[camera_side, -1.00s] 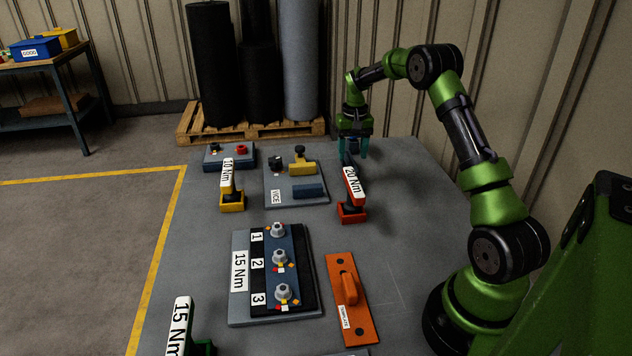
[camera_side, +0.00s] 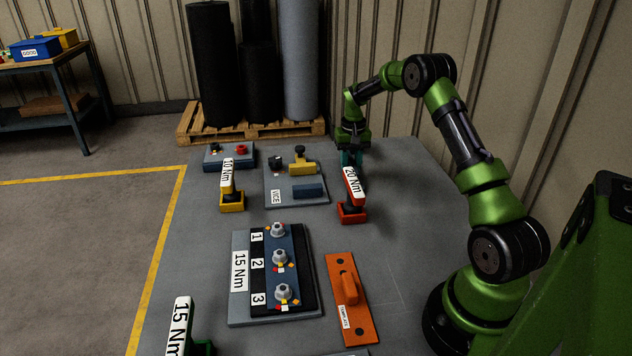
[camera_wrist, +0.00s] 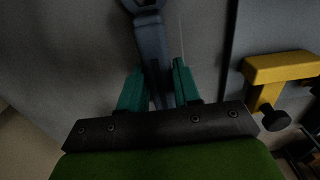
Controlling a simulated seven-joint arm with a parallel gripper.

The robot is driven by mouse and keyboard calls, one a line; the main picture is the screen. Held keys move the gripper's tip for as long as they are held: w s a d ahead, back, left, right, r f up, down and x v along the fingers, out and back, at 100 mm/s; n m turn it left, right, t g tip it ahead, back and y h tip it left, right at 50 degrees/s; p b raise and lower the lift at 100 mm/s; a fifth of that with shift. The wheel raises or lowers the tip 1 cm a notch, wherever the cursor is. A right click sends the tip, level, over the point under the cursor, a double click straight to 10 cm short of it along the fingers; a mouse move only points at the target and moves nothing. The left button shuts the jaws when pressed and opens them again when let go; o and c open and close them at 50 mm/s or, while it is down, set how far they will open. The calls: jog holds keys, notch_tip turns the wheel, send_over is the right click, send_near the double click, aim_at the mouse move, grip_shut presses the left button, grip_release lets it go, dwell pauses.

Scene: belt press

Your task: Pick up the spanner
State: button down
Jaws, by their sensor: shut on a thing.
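The spanner (camera_wrist: 150,45) is a blue-grey metal tool lying on the grey bench, with a forked head at the top edge of the wrist view. My gripper (camera_side: 352,160) is down at the far part of the bench, behind the red 20 Nm tool. In the wrist view my gripper's teal fingers (camera_wrist: 158,72) stand on both sides of the spanner's shaft, shut on it. The side view hides most of the spanner behind the fingers and the 20 Nm label.
The red 20 Nm tool (camera_side: 353,212) stands close in front of my gripper. The vice plate with its yellow vice (camera_side: 302,166) is to the left. The yellow 10 Nm tool (camera_side: 231,201) stands farther left. The bench right of the red tool is clear.

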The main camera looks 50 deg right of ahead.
aim_at(351, 162)
jog(key=shift+r, duration=0.2)
jog(key=shift+r, duration=0.25)
notch_tip(351, 162, up, 3)
jog(key=shift+s+a+f, duration=0.1)
jog(key=shift+s, duration=0.05)
jog(key=s+a, duration=0.3)
jog(key=s, duration=0.1)
jog(key=s+a+r, duration=0.1)
jog(key=s+a, duration=0.2)
jog(key=s, duration=0.1)
jog(key=s+a, duration=0.2)
jog(key=s, duration=0.3)
jog(key=shift+a+r, duration=0.15)
jog(key=shift+a, duration=0.25)
